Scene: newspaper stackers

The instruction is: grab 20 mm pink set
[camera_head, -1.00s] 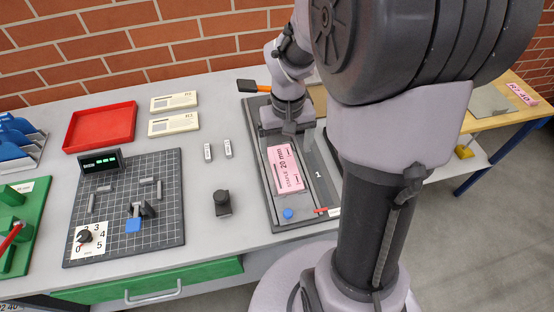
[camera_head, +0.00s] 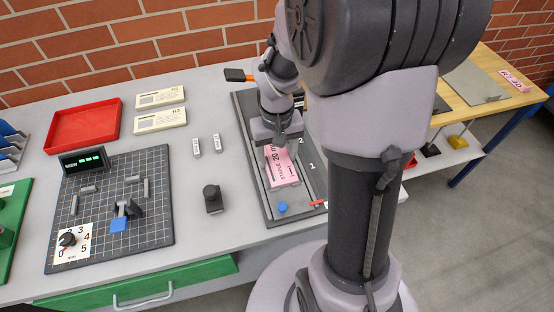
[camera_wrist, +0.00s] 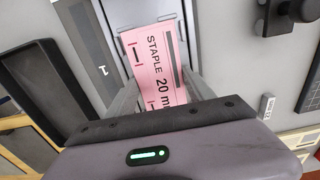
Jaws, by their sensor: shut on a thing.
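The pink set (camera_head: 282,170), printed "STAPLE 20 mm", lies in the dark grey tray (camera_head: 301,200) on the grey table. It also shows in the wrist view (camera_wrist: 155,62), where its printed face is toward the camera. My gripper (camera_head: 277,147) is over the far end of the pink set and is shut on it. In the wrist view the two fingers of my gripper (camera_wrist: 152,92) stand at either side of the set, and its near end is hidden behind the gripper body. Whether the set still touches the tray floor I cannot tell.
A blue knob (camera_head: 282,207) and a red lever (camera_head: 318,203) are at the tray's front end. A black knobbed block (camera_head: 212,199) and two small labelled pieces stand left of the tray. Further left are a gridded board (camera_head: 150,240) and a red bin (camera_head: 60,127).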

